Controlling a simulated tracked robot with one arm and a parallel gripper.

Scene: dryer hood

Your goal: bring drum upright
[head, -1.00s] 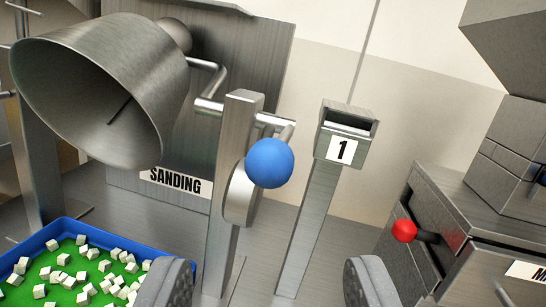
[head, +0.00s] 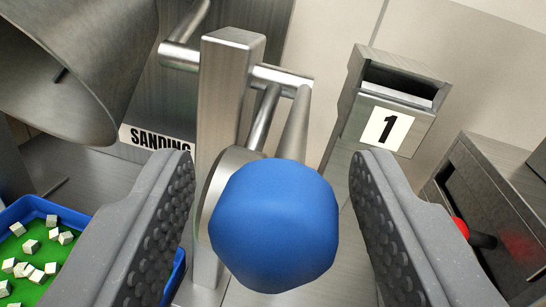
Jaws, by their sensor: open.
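The metal drum (head: 75,60) is at the upper left, tilted with its open mouth facing down and to the left; its left part is cut off by the frame. A blue ball knob (head: 274,225) on the crank beside the metal post (head: 225,110) is large in the lower middle. My gripper (head: 272,185) is open, with one grey ridged finger on each side of the knob. The knob hides part of the crank's round hub.
A blue tray with a green floor (head: 70,218) and several white cubes is at the lower left, partly behind my left finger. A metal box marked 1 (head: 395,95) stands to the right. A red knob (head: 461,227) on a machine shows behind my right finger.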

